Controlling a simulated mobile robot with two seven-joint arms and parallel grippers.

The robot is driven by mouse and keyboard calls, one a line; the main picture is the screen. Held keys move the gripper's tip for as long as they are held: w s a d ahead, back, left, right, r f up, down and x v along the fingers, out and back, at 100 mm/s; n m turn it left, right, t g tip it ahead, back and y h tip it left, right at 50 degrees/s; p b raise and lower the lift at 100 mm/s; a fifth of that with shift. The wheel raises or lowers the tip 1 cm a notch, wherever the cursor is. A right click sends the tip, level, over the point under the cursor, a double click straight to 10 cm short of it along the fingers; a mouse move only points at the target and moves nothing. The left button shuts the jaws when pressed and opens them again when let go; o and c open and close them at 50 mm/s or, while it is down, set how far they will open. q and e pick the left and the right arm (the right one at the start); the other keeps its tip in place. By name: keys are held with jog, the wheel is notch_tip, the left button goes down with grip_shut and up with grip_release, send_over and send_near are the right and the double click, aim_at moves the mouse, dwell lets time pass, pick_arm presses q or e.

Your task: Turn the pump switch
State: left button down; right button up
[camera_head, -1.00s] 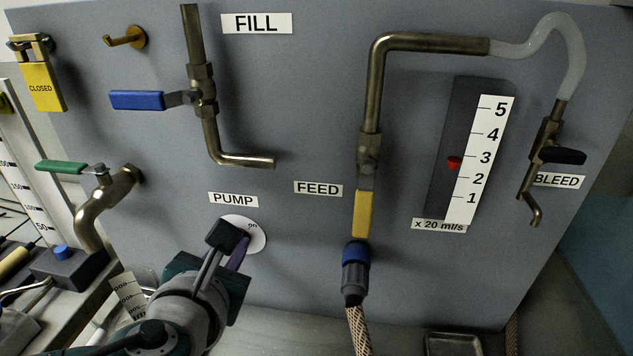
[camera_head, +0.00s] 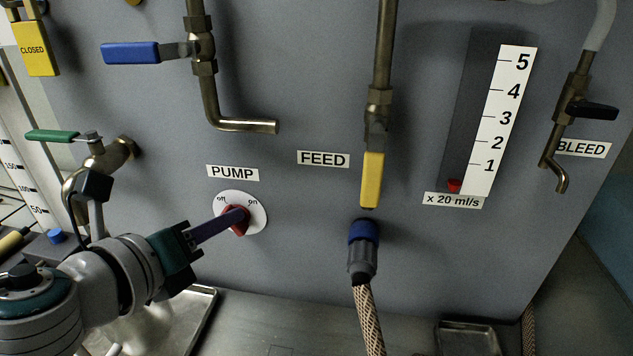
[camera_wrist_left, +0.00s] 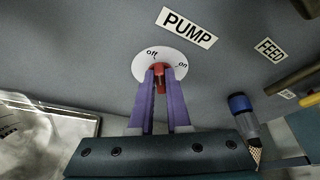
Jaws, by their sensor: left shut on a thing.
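The pump switch is a red knob (camera_head: 240,227) on a round white dial (camera_head: 258,213) marked off and on, under the PUMP label (camera_head: 233,173). My left gripper (camera_head: 241,214) reaches it from the left, its purple fingers shut on the knob. In the left wrist view the two fingers (camera_wrist_left: 161,76) sit on either side of the red knob (camera_wrist_left: 160,88), below the off and on marks. The fingers hide part of the knob, so I cannot tell exactly which mark it points to. My right gripper is not in view.
The yellow FEED handle (camera_head: 372,180) hangs down right of the dial, above a blue hose coupling (camera_head: 364,231). The red flow marker (camera_head: 454,186) sits below 1 on its scale. A blue FILL handle (camera_head: 130,53) and green handle (camera_head: 52,135) are at left.

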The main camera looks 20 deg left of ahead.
pick_arm(q)
jog(key=shift+a+f+n+t+h+b, duration=0.15)
jog(key=shift+n+t+h+b, duration=0.25)
jog(key=shift+n+b, duration=0.65)
jog(key=c, duration=0.9)
grip_release()
jog(key=shift+b+v, duration=0.85)
jog(key=shift+v, duration=4.2)
